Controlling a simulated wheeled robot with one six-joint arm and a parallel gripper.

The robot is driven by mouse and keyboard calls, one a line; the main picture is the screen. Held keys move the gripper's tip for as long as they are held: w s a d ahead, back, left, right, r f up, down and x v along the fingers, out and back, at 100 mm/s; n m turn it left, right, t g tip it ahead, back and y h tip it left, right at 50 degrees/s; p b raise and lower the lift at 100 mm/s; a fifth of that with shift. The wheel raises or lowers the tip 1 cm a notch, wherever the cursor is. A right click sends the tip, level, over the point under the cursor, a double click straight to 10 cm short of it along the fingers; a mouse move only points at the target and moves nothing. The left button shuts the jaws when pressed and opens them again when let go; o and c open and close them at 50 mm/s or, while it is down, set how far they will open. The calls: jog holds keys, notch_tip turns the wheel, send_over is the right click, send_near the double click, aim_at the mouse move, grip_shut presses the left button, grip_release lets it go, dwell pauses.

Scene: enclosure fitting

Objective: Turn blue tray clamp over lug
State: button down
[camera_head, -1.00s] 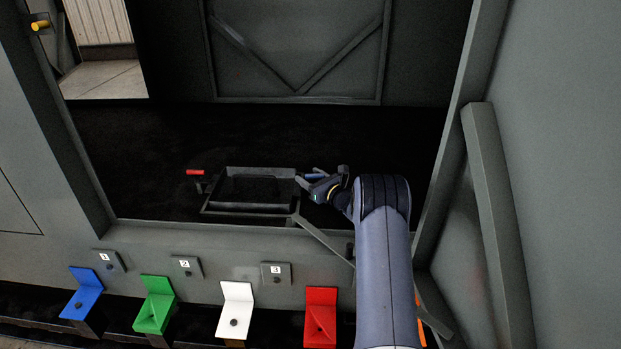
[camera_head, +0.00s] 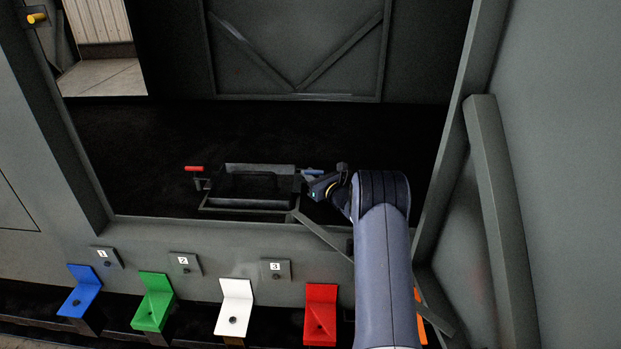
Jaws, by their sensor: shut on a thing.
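The blue tray clamp (camera_head: 313,171) shows as a short blue handle at the right side of the dark tray (camera_head: 248,203) inside the enclosure. My gripper (camera_head: 316,184) is at this clamp, shut on it, with the fingers small and dark against the black floor. The lug by the blue clamp is too dark and small to make out. A red clamp (camera_head: 194,169) sits at the tray's left side, its handle pointing left.
Blue (camera_head: 80,291), green (camera_head: 153,302), white (camera_head: 234,307) and red (camera_head: 320,314) brackets line the front below numbered plates (camera_head: 276,270). A slanted grey bar (camera_head: 320,238) runs beside my arm. The enclosure's right post (camera_head: 448,130) stands close to my arm.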

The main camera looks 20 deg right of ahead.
jog(key=h+b, duration=0.1)
jog(key=r+b, duration=0.1)
jog(key=shift+w+a+m+t+h+b, duration=0.1)
jog(key=shift+w+m+t+h+b, duration=0.05)
jog(key=shift+m+t+h+b, duration=0.2)
jog(key=shift+r+m+h, duration=0.15)
jog(key=shift+m+h, duration=0.1)
jog(key=c, duration=1.2)
grip_release()
jog(key=o, duration=0.6)
jog(key=shift+d, duration=0.35)
jog(key=shift+f, duration=0.2)
jog(key=shift+s, duration=0.5)
jog(key=s, duration=0.3)
jog(key=s+d, duration=0.1)
jog(key=s, duration=0.6)
jog(key=shift+d, duration=0.4)
